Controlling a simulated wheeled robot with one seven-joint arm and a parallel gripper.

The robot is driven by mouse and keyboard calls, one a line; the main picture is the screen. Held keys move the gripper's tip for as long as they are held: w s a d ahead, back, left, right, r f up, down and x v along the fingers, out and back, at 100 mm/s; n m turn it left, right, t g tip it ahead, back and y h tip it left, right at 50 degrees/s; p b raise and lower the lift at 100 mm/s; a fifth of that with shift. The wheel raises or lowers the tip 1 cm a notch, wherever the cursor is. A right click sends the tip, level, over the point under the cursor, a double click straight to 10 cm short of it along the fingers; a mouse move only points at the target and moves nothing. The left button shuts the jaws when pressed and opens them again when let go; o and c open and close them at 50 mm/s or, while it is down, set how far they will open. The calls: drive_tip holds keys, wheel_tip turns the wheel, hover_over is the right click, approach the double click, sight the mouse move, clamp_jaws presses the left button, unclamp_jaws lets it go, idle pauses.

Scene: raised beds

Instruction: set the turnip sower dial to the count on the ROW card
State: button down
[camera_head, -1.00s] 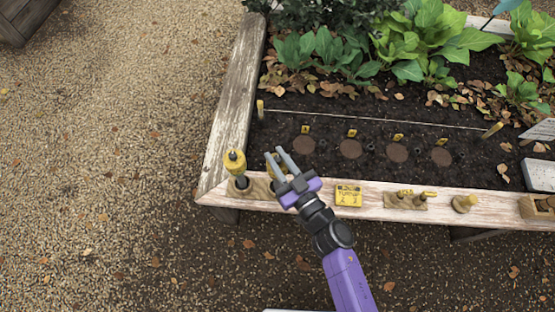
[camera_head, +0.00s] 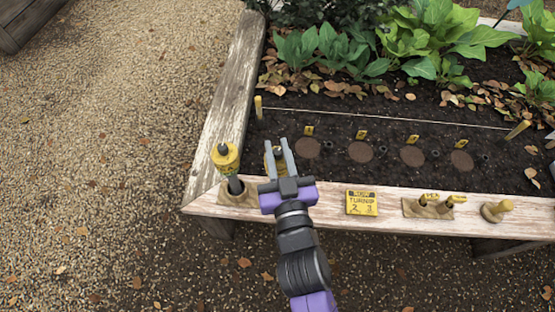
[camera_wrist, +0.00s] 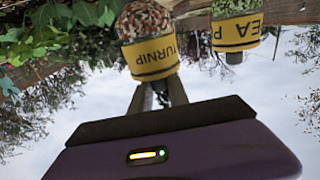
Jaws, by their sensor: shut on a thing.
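The turnip sower shows in the wrist view (camera_wrist: 148,40) as a clear top of brown and white seeds above a yellow band reading TURNIP, upside down. My gripper (camera_head: 277,148) is shut on it. In the head view my fingers mostly hide the sower, leaving a bit of yellow (camera_head: 269,160) between and beside them. I cannot make out its dial setting. The yellow ROW card (camera_head: 361,203) lies on the bed's front rail, right of my gripper. It reads TURNIP with what look like the figures 2 and 3 below.
A second yellow sower (camera_head: 225,158), marked PEA in the wrist view (camera_wrist: 236,30), stands close left of my gripper. A holder with yellow tags (camera_head: 428,207) and a wooden knob-like tool (camera_head: 496,211) sit further right on the rail. Round brown patches (camera_head: 360,152) line the soil behind.

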drive_tip(key=shift+d+f+m+t+h+b, duration=0.15)
drive_tip(key=shift+m+h+b, duration=0.55)
drive_tip(key=shift+b, duration=1.05)
drive_tip(key=shift+a+f+m+t+h+b, duration=0.15)
drive_tip(key=shift+m+h+b, duration=0.25)
drive_tip(key=shift+h+b, duration=1)
drive_tip(key=b, duration=0.2)
drive_tip(key=shift+d+m+b, duration=0.1)
drive_tip(key=shift+m+b, duration=0.2)
drive_tip(key=shift+b, duration=0.1)
drive_tip(key=m+h+b, duration=0.1)
drive_tip(key=h+b, duration=0.2)
drive_tip(key=b, duration=0.1)
drive_tip(key=shift+m, duration=0.4)
drive_tip(key=shift+r+m+g+h+b, duration=0.15)
drive_tip(key=shift+m+g+h+b, duration=0.25)
drive_tip(key=shift+m+h+b, duration=0.6)
drive_tip(key=shift+r+m+g+h+b, duration=0.1)
drive_tip(key=shift+m+g+h+b, duration=0.45)
drive_tip(key=shift+h, duration=0.85)
drive_tip(key=shift+m+h, duration=0.25)
drive_tip(key=shift+h, duration=0.05)
drive_tip(key=c, duration=1.3)
unclamp_jaws()
drive_tip(key=shift+o, duration=0.2)
